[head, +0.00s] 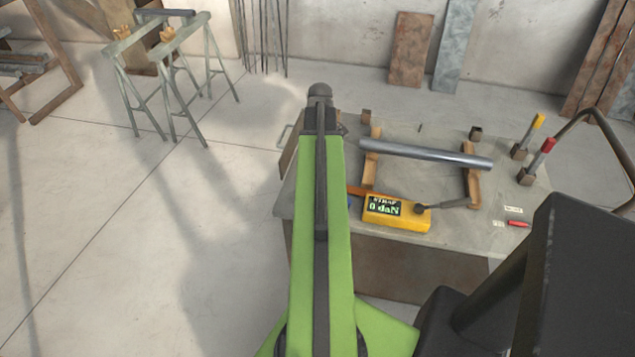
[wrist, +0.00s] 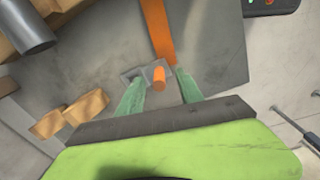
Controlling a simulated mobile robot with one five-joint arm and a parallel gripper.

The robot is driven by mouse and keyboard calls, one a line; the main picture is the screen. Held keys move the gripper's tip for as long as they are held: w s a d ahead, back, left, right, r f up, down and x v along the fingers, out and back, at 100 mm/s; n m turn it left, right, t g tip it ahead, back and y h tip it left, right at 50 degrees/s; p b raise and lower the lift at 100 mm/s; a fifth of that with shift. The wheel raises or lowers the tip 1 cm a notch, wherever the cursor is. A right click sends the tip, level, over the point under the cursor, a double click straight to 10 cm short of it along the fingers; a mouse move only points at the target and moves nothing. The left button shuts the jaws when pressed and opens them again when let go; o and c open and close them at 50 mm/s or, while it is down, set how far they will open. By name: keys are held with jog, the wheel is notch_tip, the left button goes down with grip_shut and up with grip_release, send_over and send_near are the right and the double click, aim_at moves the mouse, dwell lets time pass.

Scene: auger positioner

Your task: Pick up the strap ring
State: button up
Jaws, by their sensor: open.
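In the wrist view, an orange strap (wrist: 158,32) runs down to a small grey metal fitting (wrist: 131,73), which looks like the strap ring. A short orange peg (wrist: 159,79) stands at this fitting. My gripper (wrist: 160,74) is open, with one green finger on each side of the fitting and peg. I cannot tell how far above them the fingertips are. In the head view my green arm hides the gripper's fingers and the ring; a short piece of the orange strap (head: 356,190) shows beside the yellow strap gauge (head: 397,213).
A steel pipe (head: 425,154) lies across wooden supports on the workbench (head: 440,225). Yellow- and red-handled tools (head: 536,131) stand at the bench's right. Wooden blocks (wrist: 86,106) lie left of my gripper in the wrist view. Open floor (head: 130,230) is to the left.

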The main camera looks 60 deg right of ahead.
jog(key=f+b, duration=0.5)
jog(key=shift+w+d+f, duration=0.15)
jog(key=shift+w+f, duration=0.05)
jog(key=shift+w, duration=0.05)
jog(key=shift+r, duration=0.2)
grip_shut()
